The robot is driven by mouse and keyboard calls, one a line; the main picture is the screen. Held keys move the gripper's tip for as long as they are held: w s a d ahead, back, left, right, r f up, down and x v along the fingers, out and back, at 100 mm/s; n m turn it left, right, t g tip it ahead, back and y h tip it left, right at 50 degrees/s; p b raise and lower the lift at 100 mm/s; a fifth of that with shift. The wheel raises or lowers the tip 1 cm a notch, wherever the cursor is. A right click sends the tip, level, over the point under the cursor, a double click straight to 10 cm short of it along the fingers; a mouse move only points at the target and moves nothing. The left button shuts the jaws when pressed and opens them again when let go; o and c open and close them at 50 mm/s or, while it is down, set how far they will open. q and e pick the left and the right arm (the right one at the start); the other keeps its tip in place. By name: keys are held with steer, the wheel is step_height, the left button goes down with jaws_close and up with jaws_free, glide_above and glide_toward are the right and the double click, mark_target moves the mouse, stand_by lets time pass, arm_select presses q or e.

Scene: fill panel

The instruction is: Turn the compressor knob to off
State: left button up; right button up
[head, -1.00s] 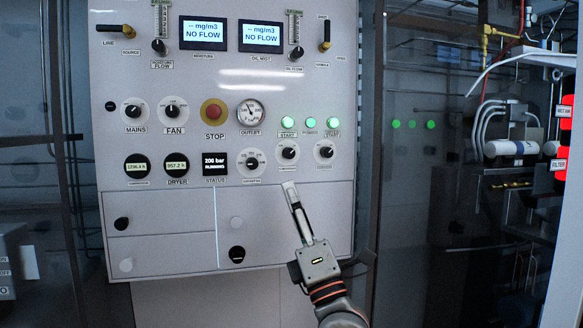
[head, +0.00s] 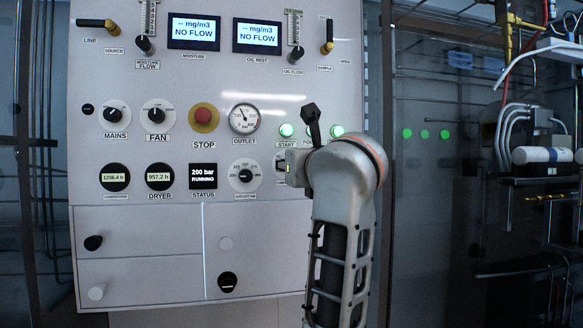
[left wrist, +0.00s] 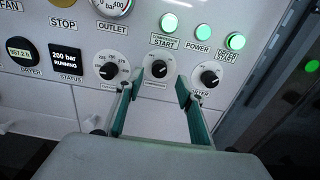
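The compressor knob (left wrist: 158,69) is a black knob on a round white plate with a label below it. It shows in the left wrist view between the two green fingers of my left gripper (left wrist: 158,84). The fingers are apart, one on each side of the knob, with a gap around it; their exact distance from the panel is hard to tell. The control panel (head: 140,220) is pale grey. My right gripper is not in view.
A similar knob (left wrist: 210,75) sits just right of the fingers, and the setpoint dial (left wrist: 111,70) just left. Green lit buttons (left wrist: 235,41) are above. The status screen (head: 203,175) reads 200 bar RUNNING. Pipes and hoses (head: 540,150) stand at the far right.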

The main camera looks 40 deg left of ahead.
arm_select(q)
steer(key=x, duration=0.5)
steer(key=shift+b, duration=0.3)
jaws_close()
